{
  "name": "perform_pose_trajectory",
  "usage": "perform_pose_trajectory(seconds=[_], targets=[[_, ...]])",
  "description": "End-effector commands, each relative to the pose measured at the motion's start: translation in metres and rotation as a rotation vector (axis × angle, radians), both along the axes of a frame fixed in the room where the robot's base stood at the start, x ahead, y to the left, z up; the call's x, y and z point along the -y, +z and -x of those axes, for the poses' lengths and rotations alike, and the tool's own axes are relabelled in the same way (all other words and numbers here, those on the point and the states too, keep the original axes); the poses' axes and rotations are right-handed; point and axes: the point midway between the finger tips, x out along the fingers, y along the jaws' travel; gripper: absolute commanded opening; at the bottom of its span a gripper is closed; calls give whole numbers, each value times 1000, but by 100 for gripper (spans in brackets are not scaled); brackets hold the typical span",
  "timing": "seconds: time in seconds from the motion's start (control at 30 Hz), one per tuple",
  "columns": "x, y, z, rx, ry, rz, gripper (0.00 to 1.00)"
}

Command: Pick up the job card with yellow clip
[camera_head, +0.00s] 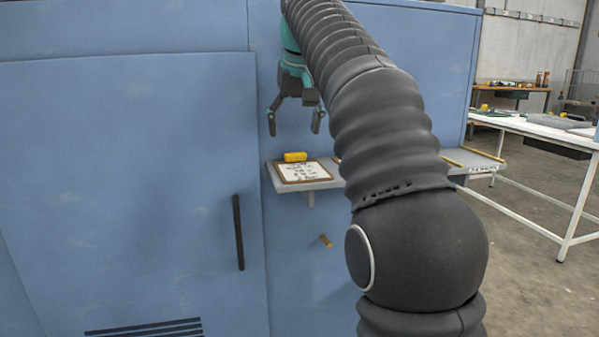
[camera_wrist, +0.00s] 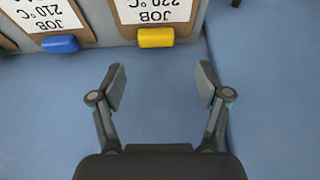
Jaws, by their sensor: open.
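The job card with the yellow clip (camera_head: 302,171) lies on a small shelf on the blue machine in the head view. Its yellow clip (camera_head: 295,157) is at the card's far edge. In the wrist view the card (camera_wrist: 155,12) is at the top, partly cut off, with its yellow clip (camera_wrist: 156,37) facing my gripper. My gripper (camera_head: 295,128) is open and empty above the shelf, pointing down. In the wrist view its fingers (camera_wrist: 161,88) are spread over bare blue surface, apart from the card and just short of the clip.
A job card with a blue clip (camera_wrist: 60,43) lies beside it in the wrist view, with part of another card further left. The grey shelf (camera_head: 325,184) is partly hidden by my arm. A black door handle (camera_head: 238,232) and an orange-brown knob (camera_head: 326,241) are nearby.

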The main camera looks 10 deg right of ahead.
Motion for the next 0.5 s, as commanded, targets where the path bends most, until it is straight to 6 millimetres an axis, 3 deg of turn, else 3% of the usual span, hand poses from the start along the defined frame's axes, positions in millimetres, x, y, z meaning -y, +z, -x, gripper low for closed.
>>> perform_pose_trajectory(seconds=[0.5], targets=[[4, -52, -10, 0, 0, 0, 76]])
